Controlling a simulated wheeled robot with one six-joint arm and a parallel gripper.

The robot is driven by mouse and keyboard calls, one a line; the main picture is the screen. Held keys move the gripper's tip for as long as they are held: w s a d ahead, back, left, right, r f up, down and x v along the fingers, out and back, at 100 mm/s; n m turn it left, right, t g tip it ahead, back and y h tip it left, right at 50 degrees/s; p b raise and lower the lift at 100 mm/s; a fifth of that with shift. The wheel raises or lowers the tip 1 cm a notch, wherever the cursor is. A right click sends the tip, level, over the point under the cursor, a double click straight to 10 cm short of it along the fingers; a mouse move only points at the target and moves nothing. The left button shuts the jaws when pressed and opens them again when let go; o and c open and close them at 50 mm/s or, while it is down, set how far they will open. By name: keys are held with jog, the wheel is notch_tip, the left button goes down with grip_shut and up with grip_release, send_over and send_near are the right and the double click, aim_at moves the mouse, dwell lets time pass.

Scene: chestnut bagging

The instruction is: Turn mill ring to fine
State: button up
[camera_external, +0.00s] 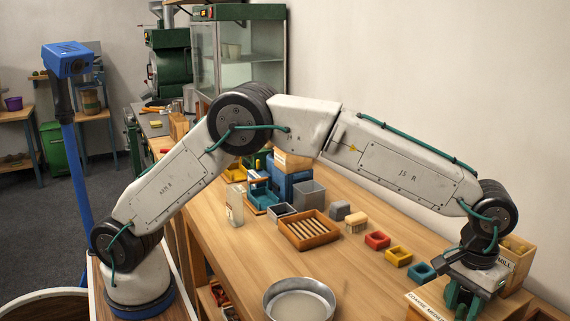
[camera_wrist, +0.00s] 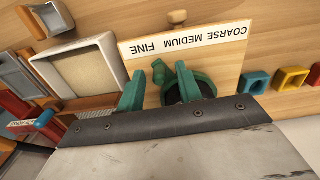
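The mill's label plate (camera_wrist: 185,42) reads COARSE, MEDIUM, FINE upside down in the wrist view. It also shows in the external view (camera_external: 424,306) at the lower right, partly hidden by my gripper. A dark ring (camera_wrist: 172,97) sits just in front of the plate, largely covered by my gripper. A small green part (camera_wrist: 159,73) beside the ring looks like its lever. My gripper (camera_wrist: 161,73) has its green fingers apart, with this lever between them, nearer the right finger. I cannot tell whether they touch. In the external view my gripper (camera_external: 464,298) points down at the bench.
A wooden box labelled MILL (camera_external: 515,254) stands close behind my gripper. A round metal pan (camera_external: 298,301) lies left of my gripper. A slatted wooden tray (camera_external: 309,230) is farther back.

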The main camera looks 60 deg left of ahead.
aim_at(463, 304)
notch_tip(463, 304, up, 8)
jog(key=shift+f, duration=0.1)
dwell(0.6)
dwell(0.5)
